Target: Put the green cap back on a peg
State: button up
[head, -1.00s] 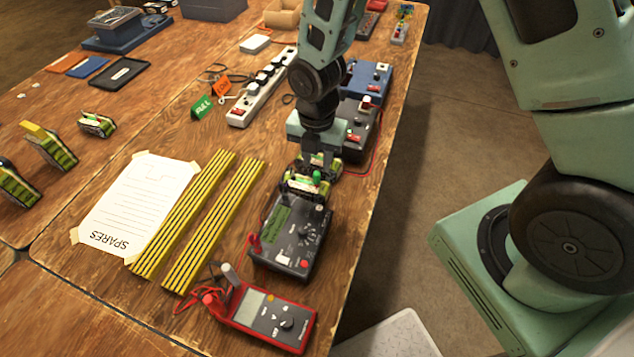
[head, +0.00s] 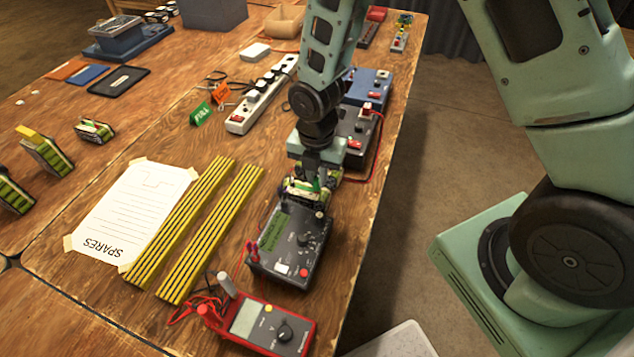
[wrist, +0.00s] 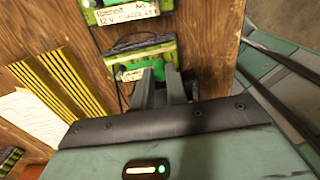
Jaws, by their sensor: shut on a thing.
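My gripper (wrist: 160,80) points down at the far end of the dark charger box (head: 292,250). In the wrist view its two fingers are close together on a small green piece, which looks like the green cap (wrist: 157,69). The cap is at a green-and-yellow battery pack (wrist: 132,72) with a white label; I cannot tell whether it touches the pack. A second labelled pack (wrist: 125,14) lies beyond it. In the head view, a pack (head: 298,191) shows by my gripper (head: 318,176). I cannot make out a bare peg; my fingers hide part of this spot.
A red multimeter (head: 262,325) with leads lies in front of the charger. Yellow-black striped strips (head: 212,235) and a SPARES sheet (head: 130,210) lie to the left. A white power strip (head: 262,95) and another dark box (head: 352,128) stand behind. Several packs (head: 47,157) stand far left.

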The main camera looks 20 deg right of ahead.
aim_at(317, 179)
jog(key=shift+r, duration=0.1)
jog(key=shift+r+p, duration=1.7)
